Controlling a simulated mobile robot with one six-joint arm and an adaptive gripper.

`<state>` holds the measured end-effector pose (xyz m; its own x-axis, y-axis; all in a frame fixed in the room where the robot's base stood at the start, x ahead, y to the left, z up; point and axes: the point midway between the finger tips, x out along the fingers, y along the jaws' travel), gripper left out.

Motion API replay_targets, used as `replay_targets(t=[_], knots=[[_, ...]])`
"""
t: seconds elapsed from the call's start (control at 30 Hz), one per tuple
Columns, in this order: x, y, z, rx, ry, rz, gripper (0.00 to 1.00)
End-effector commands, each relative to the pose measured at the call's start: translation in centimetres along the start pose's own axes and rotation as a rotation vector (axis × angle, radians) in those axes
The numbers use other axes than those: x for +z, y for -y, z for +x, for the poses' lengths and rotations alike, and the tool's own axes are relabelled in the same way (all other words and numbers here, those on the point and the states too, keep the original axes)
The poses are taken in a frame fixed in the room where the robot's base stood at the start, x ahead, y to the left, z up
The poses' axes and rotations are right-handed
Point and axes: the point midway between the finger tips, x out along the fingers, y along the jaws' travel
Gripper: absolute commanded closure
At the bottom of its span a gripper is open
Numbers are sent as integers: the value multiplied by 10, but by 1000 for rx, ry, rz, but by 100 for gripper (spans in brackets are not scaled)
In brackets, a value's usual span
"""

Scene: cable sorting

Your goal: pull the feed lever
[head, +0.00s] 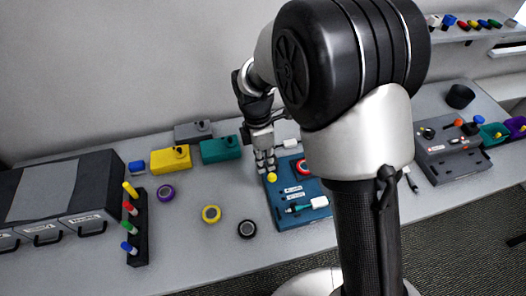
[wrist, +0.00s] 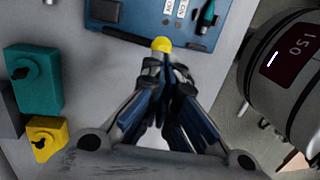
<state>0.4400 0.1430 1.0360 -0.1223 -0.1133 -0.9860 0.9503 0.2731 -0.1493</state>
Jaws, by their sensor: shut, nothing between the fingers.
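A yellow ball knob (head: 271,177), which looks like the end of the feed lever, stands at the left edge of the blue board (head: 287,214). In the wrist view the knob (wrist: 161,44) shows just beyond my fingertips, at the edge of the blue board (wrist: 176,33). The lever's shaft is mostly hidden. My gripper (head: 266,167) points down just behind the knob. In the wrist view my gripper (wrist: 164,63) is shut and empty, its tips very close to the knob. I cannot tell whether they touch it.
Teal (head: 220,149), yellow (head: 171,159) and grey (head: 193,131) boxes stand behind, left of my gripper. A rack (head: 138,225) of coloured pegs stands left. A grey console (head: 450,148) stands right.

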Motion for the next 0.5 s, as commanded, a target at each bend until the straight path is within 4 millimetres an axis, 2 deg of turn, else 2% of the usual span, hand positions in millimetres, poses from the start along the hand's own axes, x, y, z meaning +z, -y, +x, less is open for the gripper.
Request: replay_targets(t=[0.03,0.2,0.5], knots=[[0,0,10,-2,0,0,100],[0,0,24,0,0,0,100],[0,0,26,1,0,0,100]])
